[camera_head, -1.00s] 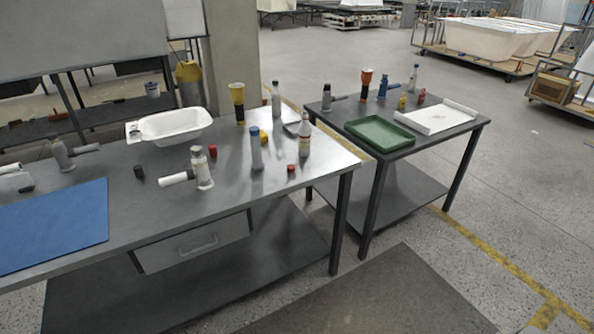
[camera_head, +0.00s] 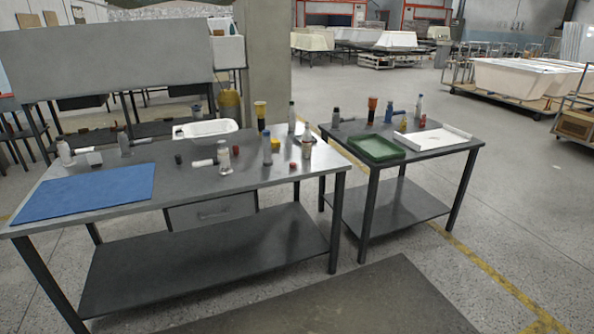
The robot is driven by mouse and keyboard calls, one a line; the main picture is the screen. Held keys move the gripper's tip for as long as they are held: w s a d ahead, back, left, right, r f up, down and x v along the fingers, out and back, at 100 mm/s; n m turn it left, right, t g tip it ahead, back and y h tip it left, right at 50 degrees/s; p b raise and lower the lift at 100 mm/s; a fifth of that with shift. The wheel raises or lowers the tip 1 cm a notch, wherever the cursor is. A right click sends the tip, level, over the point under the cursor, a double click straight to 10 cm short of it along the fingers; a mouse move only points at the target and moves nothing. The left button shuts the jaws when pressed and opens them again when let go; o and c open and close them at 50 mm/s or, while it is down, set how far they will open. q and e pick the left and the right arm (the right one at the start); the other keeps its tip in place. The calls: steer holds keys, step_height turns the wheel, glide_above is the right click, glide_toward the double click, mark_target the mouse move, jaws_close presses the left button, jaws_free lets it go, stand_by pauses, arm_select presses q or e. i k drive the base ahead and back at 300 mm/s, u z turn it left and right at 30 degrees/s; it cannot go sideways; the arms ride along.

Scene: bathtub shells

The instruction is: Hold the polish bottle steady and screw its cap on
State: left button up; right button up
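Several bottles stand upright on the long grey table (camera_head: 185,184); I cannot tell for sure which is the polish bottle. A white bottle with a reddish label (camera_head: 307,147) stands near its right end. A small red cap-like piece (camera_head: 292,166) lies on the table beside it. A grey-blue bottle (camera_head: 267,150) stands to the left, and a clear bottle with a grey top (camera_head: 224,158) further left. A dark cap-like piece (camera_head: 178,159) lies near the middle. Neither of my grippers is in view.
A blue mat (camera_head: 85,191) covers the table's left end. A white basin (camera_head: 205,129) sits at the back. A second table to the right holds a green tray (camera_head: 377,149), a white tray (camera_head: 433,139) and more bottles.

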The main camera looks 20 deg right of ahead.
mark_target(306, 135)
steer(key=z, duration=0.4)
steer(key=i, duration=0.45)
steer(key=z, duration=1)
steer(key=i, duration=2.15)
steer(key=u, duration=1.3)
steer(key=i, duration=0.55)
steer(key=u, duration=0.55)
